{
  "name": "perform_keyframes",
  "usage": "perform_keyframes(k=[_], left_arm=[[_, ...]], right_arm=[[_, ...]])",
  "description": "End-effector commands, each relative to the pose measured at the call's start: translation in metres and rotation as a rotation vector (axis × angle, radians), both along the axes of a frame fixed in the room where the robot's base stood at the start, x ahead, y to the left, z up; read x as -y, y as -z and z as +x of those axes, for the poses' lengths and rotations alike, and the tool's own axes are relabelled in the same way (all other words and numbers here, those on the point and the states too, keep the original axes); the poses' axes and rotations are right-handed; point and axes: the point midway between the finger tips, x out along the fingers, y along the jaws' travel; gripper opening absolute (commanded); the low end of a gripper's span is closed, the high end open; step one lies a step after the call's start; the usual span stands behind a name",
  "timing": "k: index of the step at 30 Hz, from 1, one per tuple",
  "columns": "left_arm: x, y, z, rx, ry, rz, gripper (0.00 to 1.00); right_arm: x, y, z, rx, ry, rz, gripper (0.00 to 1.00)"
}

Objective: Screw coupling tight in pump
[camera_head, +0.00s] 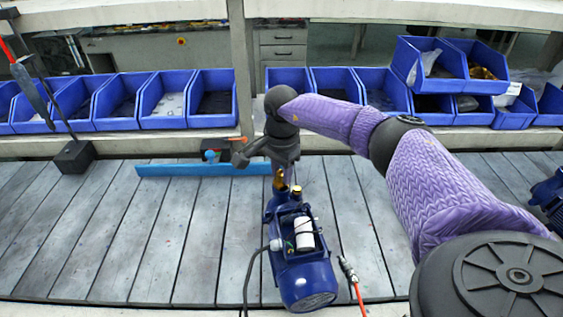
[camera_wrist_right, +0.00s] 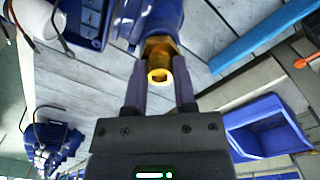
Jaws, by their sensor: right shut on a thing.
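The blue pump (camera_head: 304,270) stands on the grey slatted table, with a white cylinder on its top. The brass coupling (camera_head: 279,181) is at the pump's far end. In the right wrist view the coupling (camera_wrist_right: 158,75) sits between my fingers, up against the blue pump body (camera_wrist_right: 149,18). My right gripper (camera_head: 281,174) points down at the pump's far end, and its fingers (camera_wrist_right: 159,82) are shut on the coupling. The thread is hidden, so I cannot tell how deep the coupling sits. My left gripper is not in view.
A blue bar (camera_head: 190,170) lies behind the pump to the left. A row of blue bins (camera_head: 213,119) lines the back. A screwdriver (camera_head: 31,92) hangs at left. A red-hosed tool (camera_head: 348,271) is right of the pump.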

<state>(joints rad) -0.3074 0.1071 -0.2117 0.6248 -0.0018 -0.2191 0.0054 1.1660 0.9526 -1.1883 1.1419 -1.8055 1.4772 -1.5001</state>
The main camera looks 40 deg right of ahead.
Motion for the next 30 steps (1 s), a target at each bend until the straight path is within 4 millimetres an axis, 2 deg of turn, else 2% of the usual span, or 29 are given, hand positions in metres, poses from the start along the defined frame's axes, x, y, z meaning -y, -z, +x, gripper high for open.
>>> perform_keyframes(k=[3, 6, 14, 19, 27, 30], left_arm=[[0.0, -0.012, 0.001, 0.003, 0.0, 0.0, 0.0], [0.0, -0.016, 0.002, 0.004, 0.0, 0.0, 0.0], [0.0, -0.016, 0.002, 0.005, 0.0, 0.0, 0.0], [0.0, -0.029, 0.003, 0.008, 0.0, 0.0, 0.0], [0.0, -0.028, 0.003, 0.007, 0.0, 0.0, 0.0], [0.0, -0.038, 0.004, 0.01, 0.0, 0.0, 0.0]], right_arm=[[0.0, -0.003, -0.001, -0.004, 0.163, 0.0, 0.0], [0.0, -0.001, -0.001, -0.003, 0.277, -0.001, 0.0], [0.0, 0.001, -0.001, -0.004, 0.311, -0.001, 0.0], [-0.001, -0.001, -0.001, -0.005, 0.558, 0.0, 0.0], [-0.001, 0.002, -0.001, -0.004, 0.598, 0.0, 0.0], [-0.001, -0.002, -0.001, -0.005, 0.737, 0.0, 0.0]])
